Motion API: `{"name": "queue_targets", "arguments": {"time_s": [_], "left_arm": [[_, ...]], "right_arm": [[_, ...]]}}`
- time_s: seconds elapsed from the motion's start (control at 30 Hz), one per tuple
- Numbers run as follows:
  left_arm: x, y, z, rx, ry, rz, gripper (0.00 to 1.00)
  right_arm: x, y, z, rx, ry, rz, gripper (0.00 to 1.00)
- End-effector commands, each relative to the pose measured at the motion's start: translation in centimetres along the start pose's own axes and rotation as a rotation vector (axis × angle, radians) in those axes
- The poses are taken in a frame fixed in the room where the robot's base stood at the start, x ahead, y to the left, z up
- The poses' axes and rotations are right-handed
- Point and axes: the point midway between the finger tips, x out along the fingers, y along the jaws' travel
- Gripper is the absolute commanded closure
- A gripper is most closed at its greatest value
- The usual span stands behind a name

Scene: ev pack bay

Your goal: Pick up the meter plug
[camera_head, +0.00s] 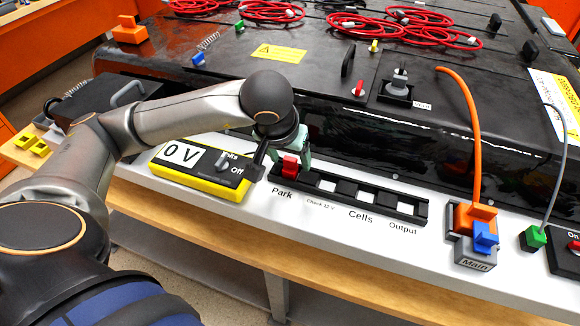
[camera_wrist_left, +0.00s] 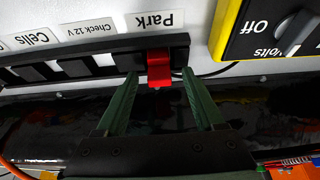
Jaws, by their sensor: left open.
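The red meter plug (camera_head: 289,167) sits in the Park slot of the black socket strip (camera_head: 325,186). It also shows in the left wrist view (camera_wrist_left: 160,68), between my fingers. My left gripper (camera_head: 285,148) is at the plug. In the left wrist view my left gripper (camera_wrist_left: 164,82) is open, with one green finger on each side of the plug's lower part. I cannot tell whether the fingers touch it. My right gripper is in neither view.
The yellow meter (camera_head: 205,168), reading 0 V, stands left of the strip. An orange plug and cable (camera_head: 473,214) with a blue piece and the grey Main block (camera_head: 475,255) are at right. The black pack (camera_head: 420,130) rises behind the strip.

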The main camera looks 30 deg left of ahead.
Motion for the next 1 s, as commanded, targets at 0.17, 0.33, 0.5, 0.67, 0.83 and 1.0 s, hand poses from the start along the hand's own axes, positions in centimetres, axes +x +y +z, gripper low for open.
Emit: {"name": "queue_targets", "arguments": {"time_s": [0.17, 0.33, 0.5, 0.67, 0.83, 1.0], "left_arm": [[0.87, 0.01, 0.04, 0.001, 0.0, 0.0, 0.3], [0.83, 0.02, 0.03, 0.001, 0.0, 0.0, 0.32], [0.81, 0.03, 0.03, 0.001, 0.0, 0.0, 0.51], [0.8, 0.03, 0.03, 0.001, 0.0, 0.001, 0.69], [0.79, 0.03, 0.02, 0.001, 0.0, 0.001, 0.89], [0.78, 0.03, 0.02, 0.001, 0.0, 0.001, 1.0]], "right_arm": [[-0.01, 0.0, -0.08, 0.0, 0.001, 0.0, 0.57], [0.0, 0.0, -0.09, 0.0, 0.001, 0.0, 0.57], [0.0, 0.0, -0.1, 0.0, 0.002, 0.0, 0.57], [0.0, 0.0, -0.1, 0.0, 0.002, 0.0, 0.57], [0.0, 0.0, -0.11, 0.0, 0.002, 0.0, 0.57], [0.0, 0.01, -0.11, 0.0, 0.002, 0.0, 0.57]]}}
